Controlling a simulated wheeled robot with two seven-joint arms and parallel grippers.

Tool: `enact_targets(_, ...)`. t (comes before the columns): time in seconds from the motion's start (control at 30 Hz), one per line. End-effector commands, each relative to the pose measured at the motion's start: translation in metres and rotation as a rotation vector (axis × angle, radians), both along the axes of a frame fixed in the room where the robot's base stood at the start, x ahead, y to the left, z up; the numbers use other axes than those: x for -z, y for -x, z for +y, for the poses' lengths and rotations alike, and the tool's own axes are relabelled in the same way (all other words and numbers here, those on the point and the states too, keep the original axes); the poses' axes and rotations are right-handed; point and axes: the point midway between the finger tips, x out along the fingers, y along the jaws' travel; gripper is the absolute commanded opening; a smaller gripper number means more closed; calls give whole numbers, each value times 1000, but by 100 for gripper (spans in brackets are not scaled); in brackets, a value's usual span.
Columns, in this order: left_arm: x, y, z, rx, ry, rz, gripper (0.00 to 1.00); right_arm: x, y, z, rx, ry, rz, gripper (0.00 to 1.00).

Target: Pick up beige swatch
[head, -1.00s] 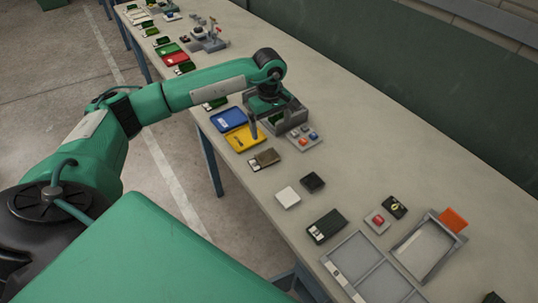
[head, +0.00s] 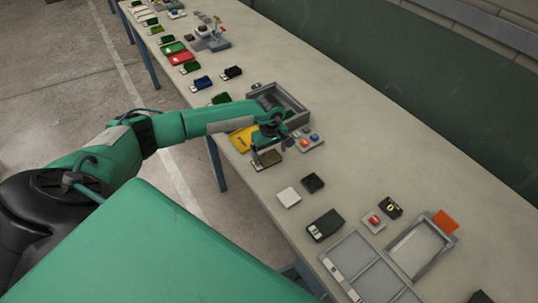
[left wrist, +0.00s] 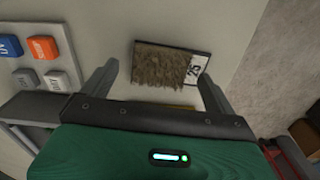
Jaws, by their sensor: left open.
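The beige swatch (head: 270,159) is a small rectangle of brownish-beige turf with a white label end, lying flat on the long table (head: 345,165). My left gripper (head: 265,158) is above it in the head view and partly covers it. In the left wrist view the swatch (left wrist: 167,66) lies just beyond and between the two spread fingers, its label marked 25 toward the right finger. The left gripper (left wrist: 157,88) is open and empty. My right gripper is in neither view.
A button panel (head: 308,139) and a grey open box (head: 290,104) stand close by the swatch. A yellow item (head: 242,138) is partly under my arm. White (head: 288,197) and black (head: 313,183) squares lie nearer. Divided trays (head: 370,265) are at the front.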

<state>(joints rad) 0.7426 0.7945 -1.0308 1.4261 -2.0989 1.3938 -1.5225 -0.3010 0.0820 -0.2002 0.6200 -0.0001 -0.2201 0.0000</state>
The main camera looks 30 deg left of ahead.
Motion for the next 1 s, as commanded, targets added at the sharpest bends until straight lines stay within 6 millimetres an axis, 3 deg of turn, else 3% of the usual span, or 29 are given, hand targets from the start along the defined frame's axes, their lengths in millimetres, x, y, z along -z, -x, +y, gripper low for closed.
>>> enact_targets(0.13,12,0,0,-1,0,1,91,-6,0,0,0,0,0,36)
enact_targets(0.37,14,0,0,0,0,0,91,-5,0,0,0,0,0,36)
enact_targets(0.6,13,0,0,0,0,0,44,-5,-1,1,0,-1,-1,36)
enact_targets(1.0,8,-1,0,0,0,-3,43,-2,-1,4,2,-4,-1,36)
